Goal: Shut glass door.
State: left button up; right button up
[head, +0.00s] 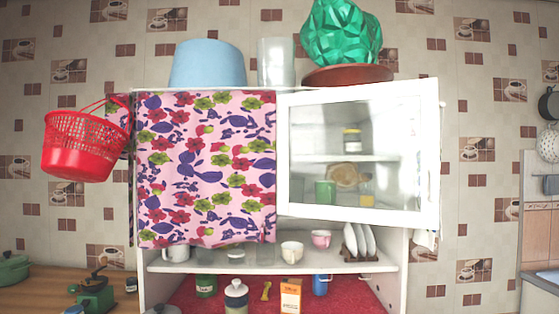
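The glass door (433,150) is a white-framed pane on the upper right of the white cabinet. It stands ajar: its right edge looks taller and nearer than its left edge, and its bottom edge slants down to the right. Through the glass I see a shelf with a jar (352,141), a brown item (346,176), a green mug (325,190) and a small yellow item (367,201). Neither of my grippers is in view.
A floral cloth (205,170) covers the cabinet's left half, with a red basket (84,147) hanging beside it. A blue tub (208,64), a clear container (276,62) and a green faceted object (340,35) stand on top. Cups and plates fill the open shelf (215,264) below.

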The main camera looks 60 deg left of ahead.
aim_at(427, 89)
jog(key=u, duration=1.55)
